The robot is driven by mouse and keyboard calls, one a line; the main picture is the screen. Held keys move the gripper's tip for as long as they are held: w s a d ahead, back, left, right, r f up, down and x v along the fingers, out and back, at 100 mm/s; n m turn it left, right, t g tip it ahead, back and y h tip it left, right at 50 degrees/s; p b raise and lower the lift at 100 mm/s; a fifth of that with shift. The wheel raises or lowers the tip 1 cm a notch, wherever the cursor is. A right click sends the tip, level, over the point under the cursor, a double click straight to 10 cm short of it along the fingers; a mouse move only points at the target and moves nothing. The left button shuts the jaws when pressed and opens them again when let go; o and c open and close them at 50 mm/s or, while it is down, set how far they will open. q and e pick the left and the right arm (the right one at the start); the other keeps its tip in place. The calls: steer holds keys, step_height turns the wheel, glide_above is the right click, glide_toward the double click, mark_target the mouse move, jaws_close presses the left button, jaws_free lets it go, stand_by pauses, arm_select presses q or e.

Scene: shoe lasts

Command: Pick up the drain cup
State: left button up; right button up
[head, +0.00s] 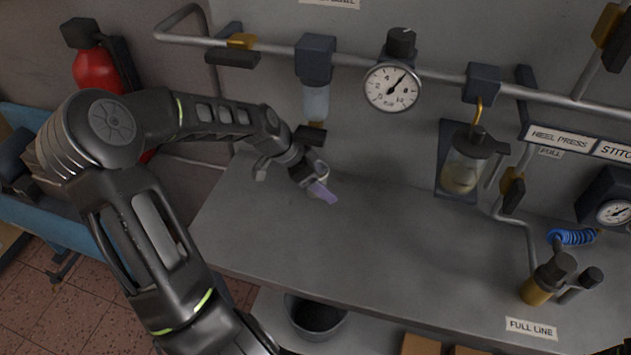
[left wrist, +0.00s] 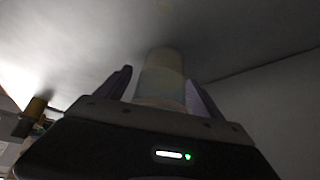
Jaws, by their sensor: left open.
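A pale, translucent cylindrical cup, which I take to be the drain cup (left wrist: 162,72), stands between the two fingers of my left gripper (left wrist: 164,88) in the left wrist view. The fingers are open, one on each side of it, and a gap shows at least on the left. In the head view my left gripper (head: 318,188) is low over the grey bench, below the filter bowl. Its purple finger and wrist hide most of the cup there. My right gripper is not in view.
The filter bowl (head: 316,100) hangs on the pipe just above my left gripper, with a dark valve (head: 310,135) under it. A gauge (head: 392,87) and an oiler jar (head: 464,168) are to the right. The grey bench top (head: 400,240) is clear in the middle.

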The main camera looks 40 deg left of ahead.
arm_select(q)
steer(key=shift+c, duration=0.3)
steer(key=c, duration=1.6)
steer(key=shift+r, duration=0.25)
